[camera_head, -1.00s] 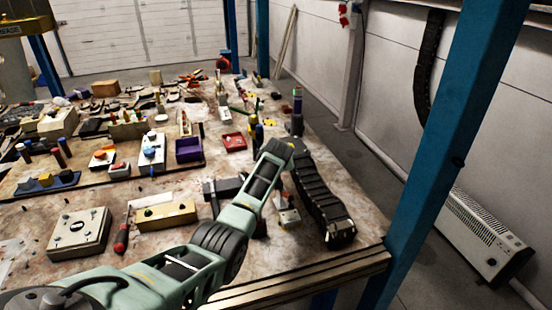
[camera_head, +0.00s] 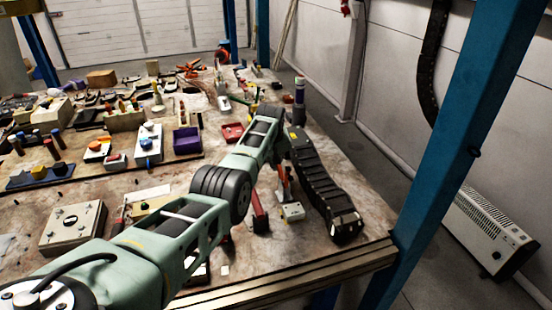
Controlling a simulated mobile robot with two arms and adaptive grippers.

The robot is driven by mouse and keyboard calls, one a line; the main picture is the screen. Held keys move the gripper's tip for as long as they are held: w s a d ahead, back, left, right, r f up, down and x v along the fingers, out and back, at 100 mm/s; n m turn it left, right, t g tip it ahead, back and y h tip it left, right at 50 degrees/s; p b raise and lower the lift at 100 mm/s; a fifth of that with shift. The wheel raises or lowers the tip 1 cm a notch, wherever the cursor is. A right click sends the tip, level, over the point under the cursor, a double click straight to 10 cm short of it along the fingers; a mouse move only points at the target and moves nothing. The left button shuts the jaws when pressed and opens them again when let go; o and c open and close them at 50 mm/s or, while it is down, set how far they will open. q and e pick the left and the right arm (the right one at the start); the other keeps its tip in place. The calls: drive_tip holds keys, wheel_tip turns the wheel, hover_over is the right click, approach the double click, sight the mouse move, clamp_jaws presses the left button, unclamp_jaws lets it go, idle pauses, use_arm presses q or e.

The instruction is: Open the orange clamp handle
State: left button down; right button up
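An upright orange-red handle (camera_head: 285,178) stands on a small pale clamp base (camera_head: 291,211) near the table's right front, left of a black cable chain. My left arm comes in from the lower left and reaches over the table. The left gripper (camera_head: 279,152) is at its far end, small and dark, just above and beside the orange handle. I cannot tell whether its fingers touch the handle or are open. The arm's end partly hides this area. My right gripper is not in view.
The black cable chain (camera_head: 323,183) lies just right of the clamp. A dark red bar (camera_head: 259,212) stands left of it, partly behind my arm. A purple bin (camera_head: 187,140) and a red tray (camera_head: 232,132) lie farther back. A blue post (camera_head: 450,170) rises at the right.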

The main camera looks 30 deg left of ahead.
use_arm(q)
drive_tip(key=shift+r, duration=0.15)
drive_tip(key=c, duration=1.7)
unclamp_jaws()
drive_tip(key=shift+s+d+r, duration=0.1)
drive_tip(key=shift+s+r, duration=0.1)
drive_tip(key=shift+r, duration=0.4)
drive_tip(key=v, duration=1)
drive_tip(key=shift+s+d+r, duration=0.1)
drive_tip(key=shift+s+r, duration=0.1)
